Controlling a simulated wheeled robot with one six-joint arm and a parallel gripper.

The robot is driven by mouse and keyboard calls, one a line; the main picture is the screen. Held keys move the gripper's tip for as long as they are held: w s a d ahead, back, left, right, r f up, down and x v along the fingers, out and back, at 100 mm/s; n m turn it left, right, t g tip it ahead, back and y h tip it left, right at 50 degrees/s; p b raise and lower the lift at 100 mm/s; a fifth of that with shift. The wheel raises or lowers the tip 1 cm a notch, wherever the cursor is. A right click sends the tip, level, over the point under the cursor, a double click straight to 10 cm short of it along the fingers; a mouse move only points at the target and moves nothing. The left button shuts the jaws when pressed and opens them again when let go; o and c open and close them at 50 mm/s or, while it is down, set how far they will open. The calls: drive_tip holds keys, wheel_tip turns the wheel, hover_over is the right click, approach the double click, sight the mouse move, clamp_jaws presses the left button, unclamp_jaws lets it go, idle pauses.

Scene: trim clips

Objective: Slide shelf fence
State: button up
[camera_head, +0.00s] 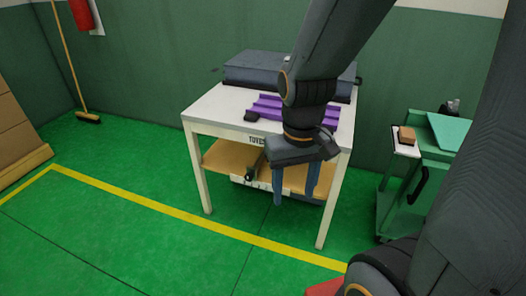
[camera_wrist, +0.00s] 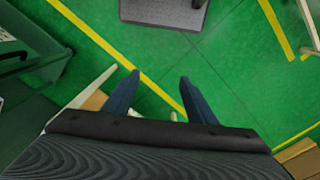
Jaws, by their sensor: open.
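A white table (camera_head: 207,105) has a wooden lower shelf (camera_head: 225,158). A pale strip with dark marks (camera_head: 245,182) runs along part of the shelf's front, with a dark knob-like piece (camera_head: 250,172) beside it. I cannot tell for sure which of these is the fence. My gripper (camera_head: 294,196) points down in front of the table's right half, its fingers apart and empty, and hides part of the shelf. In the wrist view the open fingers (camera_wrist: 159,78) are over green floor, with a bit of wooden board (camera_wrist: 95,101) to their left.
A purple grooved part (camera_head: 268,106) and a dark case (camera_head: 252,70) lie on the tabletop. A green cart (camera_head: 430,155) stands at the right. A broom (camera_head: 87,117) leans at the left. Floor in front of the table is clear. A grey mat (camera_wrist: 165,12) shows in the wrist view.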

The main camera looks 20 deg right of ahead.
drive_tip(key=shift+w, duration=0.1)
drive_tip(key=c, duration=0.3)
drive_tip(key=shift+m+t+h, duration=0.4)
drive_tip(key=shift+m+h, duration=0.4)
drive_tip(key=w+d+f+b, duration=0.1)
drive_tip(key=w+f+b, duration=0.1)
drive_tip(key=w, duration=0.1)
drive_tip(key=w+f+b, duration=0.3)
drive_tip(key=w, duration=0.1)
drive_tip(key=w+d+f+b, duration=0.1)
drive_tip(key=w+f+b, duration=0.1)
drive_tip(key=w+b, duration=0.1)
drive_tip(key=shift+w+d+f, duration=0.2)
drive_tip(key=shift+d+f, duration=0.15)
drive_tip(key=shift+f, duration=0.05)
drive_tip(key=shift+c, duration=1.4)
drive_tip(key=m+t+h+b, duration=0.4)
drive_tip(key=m+t+b, duration=0.2)
drive_tip(key=b, duration=1.9)
approach(258, 160)
drive_tip(key=shift+w+d+f, duration=0.1)
drive_tip(key=shift+d+f, duration=0.05)
drive_tip(key=shift+f, duration=0.05)
drive_tip(key=b+x, duration=0.2)
drive_tip(key=x, duration=0.9)
drive_tip(key=shift+w+f, duration=0.2)
drive_tip(key=shift+w, duration=0.2)
clamp_jaws()
